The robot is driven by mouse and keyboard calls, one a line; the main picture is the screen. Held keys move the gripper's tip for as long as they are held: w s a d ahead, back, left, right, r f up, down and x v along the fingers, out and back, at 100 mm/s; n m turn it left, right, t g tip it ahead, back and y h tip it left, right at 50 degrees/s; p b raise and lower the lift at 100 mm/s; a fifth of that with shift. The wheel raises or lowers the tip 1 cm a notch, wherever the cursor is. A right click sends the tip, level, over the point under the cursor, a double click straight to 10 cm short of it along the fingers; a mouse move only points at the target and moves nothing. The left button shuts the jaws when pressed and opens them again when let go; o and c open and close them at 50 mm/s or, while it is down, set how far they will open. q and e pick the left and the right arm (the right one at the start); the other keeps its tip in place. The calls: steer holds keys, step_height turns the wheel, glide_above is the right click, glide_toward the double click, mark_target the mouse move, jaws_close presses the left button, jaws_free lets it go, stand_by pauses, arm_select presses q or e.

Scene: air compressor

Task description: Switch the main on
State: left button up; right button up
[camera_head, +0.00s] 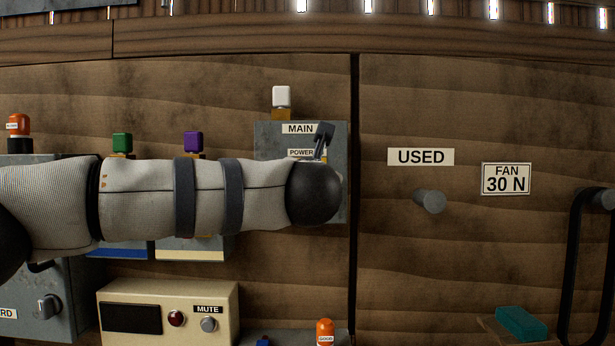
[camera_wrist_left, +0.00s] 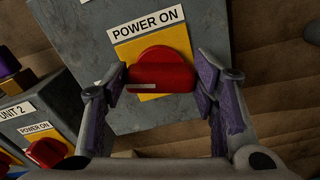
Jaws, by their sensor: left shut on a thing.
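The main box (camera_head: 265,140) is a grey panel labelled MAIN and POWER, with a white lamp block (camera_head: 281,97) on top. My left forearm crosses in front of its lower part, and my left gripper (camera_head: 323,140) is partly hidden at its face. In the left wrist view, a red rotary knob (camera_wrist_left: 162,68) sits on a yellow plate under a POWER ON label (camera_wrist_left: 148,29). Its white mark lies roughly level, toward the left. My left gripper (camera_wrist_left: 160,88) is shut on the knob, with a purple-padded finger at each side. My right gripper is not in view.
A UNIT 2 box (camera_wrist_left: 40,130) with its own red knob stands lower left of the main box. A cream MUTE box (camera_head: 168,312) is below my arm. A grey peg (camera_head: 429,201) sticks out under the USED sign. The wood panel between is clear.

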arm_select(q)
steer(key=shift+d+f+m, duration=0.1)
steer(key=shift+m, duration=3.4)
steer(key=shift+d+f+m, duration=0.1)
steer(key=shift+m, duration=3.7)
steer(key=o, duration=1.2)
steer(key=shift+c, duration=0.2)
steer(key=shift+s, duration=0.1)
